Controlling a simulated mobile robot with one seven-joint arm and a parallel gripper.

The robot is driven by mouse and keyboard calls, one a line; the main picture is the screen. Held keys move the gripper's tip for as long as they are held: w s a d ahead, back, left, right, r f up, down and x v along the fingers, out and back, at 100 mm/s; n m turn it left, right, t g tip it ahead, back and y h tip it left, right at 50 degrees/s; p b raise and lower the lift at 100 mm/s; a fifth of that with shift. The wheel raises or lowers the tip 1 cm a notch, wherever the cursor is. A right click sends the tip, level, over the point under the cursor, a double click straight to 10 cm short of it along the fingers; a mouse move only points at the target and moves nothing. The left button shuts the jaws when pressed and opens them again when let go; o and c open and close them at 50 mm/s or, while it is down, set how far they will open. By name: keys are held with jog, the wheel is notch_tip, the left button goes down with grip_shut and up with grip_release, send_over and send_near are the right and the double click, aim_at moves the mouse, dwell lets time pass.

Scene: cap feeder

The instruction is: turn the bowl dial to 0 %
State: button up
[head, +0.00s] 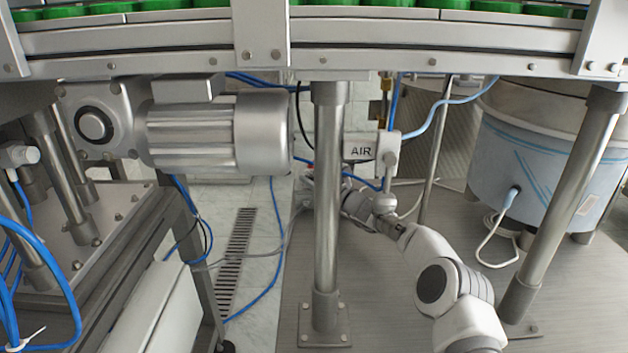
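No bowl dial can be made out in the head view. A large round pale blue and white drum (540,155), possibly the bowl unit's base, stands at the right, with a cable coming from its front. My arm reaches from the bottom right toward the centre left. My gripper (306,186) is at its far end, small and partly hidden behind the steel post. I cannot tell whether its fingers are open or shut, or whether it touches anything.
A conveyor (400,38) with green items crosses the top. A motor (215,135) hangs below it at left. A steel post (328,215) stands in front of my gripper. A box marked AIR (360,150) is just right of the post. Blue hoses and cables run around them.

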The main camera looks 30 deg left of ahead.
aim_at(312, 177)
jog(key=shift+o, duration=0.5)
jog(key=shift+w+f, duration=0.1)
jog(key=shift+f, duration=0.1)
jog(key=shift+d, duration=0.1)
jog(key=shift+d, duration=0.1)
jog(key=shift+d, duration=0.45)
jog(key=shift+p+v, duration=0.5)
jog(key=shift+v, duration=0.55)
jog(key=p+v, duration=0.3)
jog(key=v, duration=1.1)
jog(key=shift+s, duration=0.25)
